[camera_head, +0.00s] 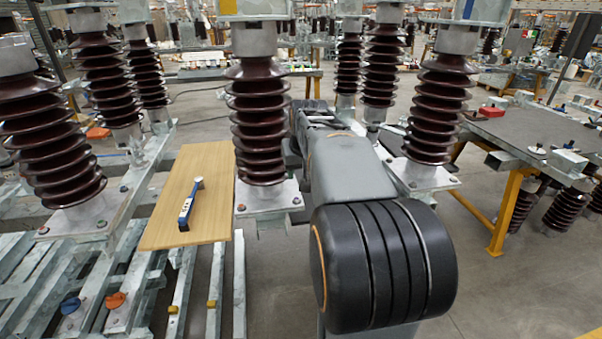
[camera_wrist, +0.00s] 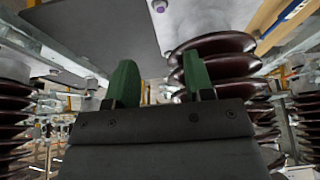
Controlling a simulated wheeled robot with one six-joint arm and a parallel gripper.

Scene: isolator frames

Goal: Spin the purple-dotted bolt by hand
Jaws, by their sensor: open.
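My gripper (camera_wrist: 160,82) shows in the wrist view with two green fingers spread apart and nothing between them. In the head view my own arm hides it. In the wrist view a small bolt (camera_wrist: 158,6) with a pale purple-looking top sits at the top edge, beyond the fingertips and apart from them. I cannot tell which of these match across views.
Brown ribbed insulators (camera_head: 260,130) stand close around my arm. Another brown insulator (camera_wrist: 215,65) is right behind the right finger. A wooden board (camera_head: 160,220) carries a blue-handled tool (camera_head: 187,208). A grey-topped table (camera_head: 540,130) stands at the right. Open floor lies at the lower right.

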